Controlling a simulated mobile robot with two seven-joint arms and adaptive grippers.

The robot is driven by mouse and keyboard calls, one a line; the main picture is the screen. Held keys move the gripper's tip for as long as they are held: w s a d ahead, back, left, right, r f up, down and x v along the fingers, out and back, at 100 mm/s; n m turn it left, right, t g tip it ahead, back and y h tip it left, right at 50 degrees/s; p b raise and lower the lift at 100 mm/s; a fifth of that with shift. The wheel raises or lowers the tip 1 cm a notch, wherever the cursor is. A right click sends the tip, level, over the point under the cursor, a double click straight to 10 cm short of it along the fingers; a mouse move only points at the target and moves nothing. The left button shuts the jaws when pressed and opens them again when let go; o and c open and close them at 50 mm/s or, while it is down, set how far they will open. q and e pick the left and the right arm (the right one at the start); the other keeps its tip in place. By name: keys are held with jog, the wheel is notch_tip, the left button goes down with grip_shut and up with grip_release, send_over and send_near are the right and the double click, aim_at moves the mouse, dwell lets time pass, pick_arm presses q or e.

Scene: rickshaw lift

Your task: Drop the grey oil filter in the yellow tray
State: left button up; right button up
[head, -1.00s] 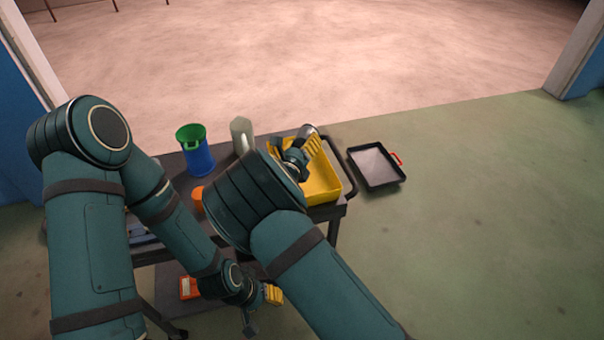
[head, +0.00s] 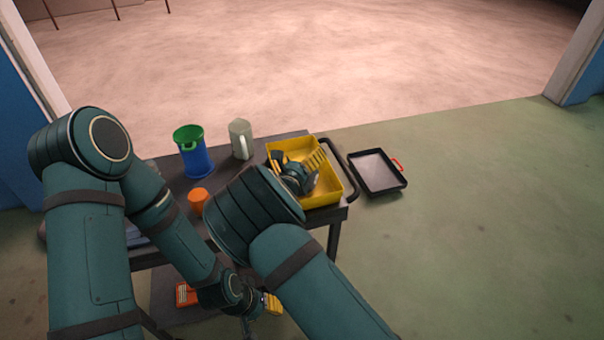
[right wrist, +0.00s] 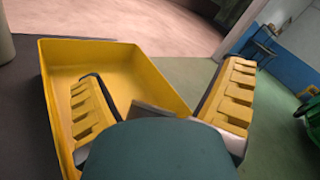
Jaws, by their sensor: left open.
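The yellow tray (head: 337,195) stands on the right end of the cart top. It also shows in the right wrist view (right wrist: 110,60), where the visible part of its floor is bare. My right gripper (head: 312,172) is low over the tray, partly inside its outline. Its yellow fingers are spread wide in the right wrist view (right wrist: 160,105). I cannot clearly make out the grey oil filter; a small grey edge between the fingers is mostly hidden by my wrist. My left gripper (head: 262,303) is open, low beside the cart's lower shelf, away from the tray.
A blue bin with green rim (head: 197,158), a pale jug (head: 240,140) and an orange cup (head: 198,198) stand on the cart top (head: 215,180). A black tray (head: 377,172) with a red handle lies right of the cart. An orange item (head: 185,294) lies on the lower shelf.

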jog(key=shift+s, duration=0.15)
jog(key=v, duration=1.1)
jog(key=shift+s+a, duration=0.2)
jog(key=shift+s, duration=0.15)
